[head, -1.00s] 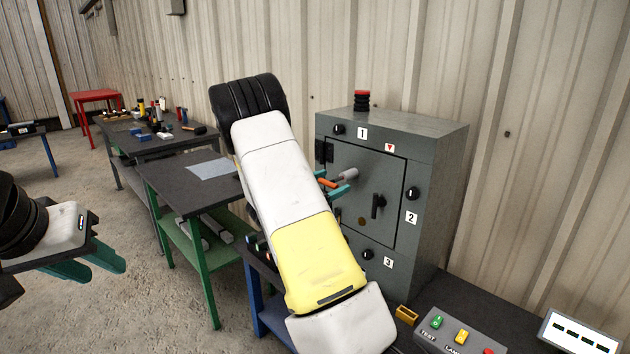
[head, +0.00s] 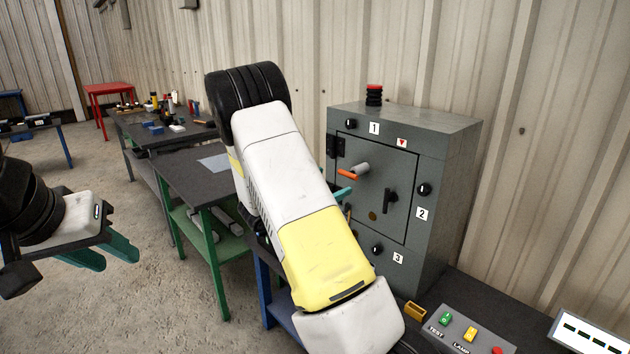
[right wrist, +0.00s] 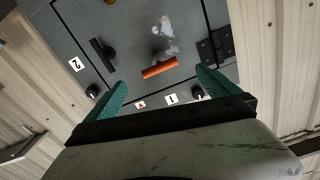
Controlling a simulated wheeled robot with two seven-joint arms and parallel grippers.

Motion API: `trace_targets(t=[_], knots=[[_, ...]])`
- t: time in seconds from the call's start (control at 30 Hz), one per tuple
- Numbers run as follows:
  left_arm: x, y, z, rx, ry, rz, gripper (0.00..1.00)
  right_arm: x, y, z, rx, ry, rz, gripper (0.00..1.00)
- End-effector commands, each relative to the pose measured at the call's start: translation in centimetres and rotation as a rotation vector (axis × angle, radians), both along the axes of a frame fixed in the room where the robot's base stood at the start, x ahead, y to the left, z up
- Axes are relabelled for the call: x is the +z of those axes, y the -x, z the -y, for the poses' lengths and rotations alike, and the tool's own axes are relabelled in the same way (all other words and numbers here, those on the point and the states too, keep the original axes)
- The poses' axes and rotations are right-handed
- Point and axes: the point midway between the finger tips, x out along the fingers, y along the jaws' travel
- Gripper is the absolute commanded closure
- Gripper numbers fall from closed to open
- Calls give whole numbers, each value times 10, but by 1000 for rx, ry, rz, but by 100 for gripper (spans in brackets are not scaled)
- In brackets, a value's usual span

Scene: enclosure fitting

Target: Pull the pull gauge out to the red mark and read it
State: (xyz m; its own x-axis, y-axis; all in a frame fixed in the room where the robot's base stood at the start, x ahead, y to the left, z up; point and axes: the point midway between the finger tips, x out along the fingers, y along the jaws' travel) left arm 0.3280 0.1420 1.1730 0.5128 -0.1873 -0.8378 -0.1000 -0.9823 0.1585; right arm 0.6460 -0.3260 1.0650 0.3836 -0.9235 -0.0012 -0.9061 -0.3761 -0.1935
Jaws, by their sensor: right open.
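The pull gauge is a grey cylinder (head: 360,168) with an orange crossbar handle (head: 349,174), sticking out of the grey cabinet's door (head: 408,185). A red triangle label (head: 402,142) sits on the cabinet above the door. My right gripper (right wrist: 162,80) is open and empty. In the right wrist view the orange bar (right wrist: 159,68) lies ahead between its teal fingers, untouched. In the head view only a teal fingertip shows, below and left of the handle; my right arm hides the rest. No gauge reading is legible. My left gripper (head: 108,252) is open and empty at the left, far from the cabinet.
A red-topped stack (head: 374,94) stands on the cabinet. A control box (head: 468,333) and yellow block (head: 415,311) sit in front. A green-legged table (head: 190,182) stands left.

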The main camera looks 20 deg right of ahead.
Motion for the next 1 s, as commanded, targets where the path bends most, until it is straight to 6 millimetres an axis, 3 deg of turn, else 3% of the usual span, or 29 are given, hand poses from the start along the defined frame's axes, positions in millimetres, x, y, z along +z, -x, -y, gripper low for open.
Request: trace_targets(t=[0.23, 0.67, 0.87, 1.0], knots=[[0, 0, 0, 0, 0, 0, 64, -1, 14, -35, 1, -1, -2, 0], [0, 0, 0, 0, 0, 0, 64, 0, 17, -41, 2, -3, -1, 0], [0, 0, 0, 0, 0, 0, 64, 8, -3, -44, 127, -154, 8, 0], [0, 0, 0, 0, 0, 0, 64, 28, -26, -67, 358, -370, 8, 0]])
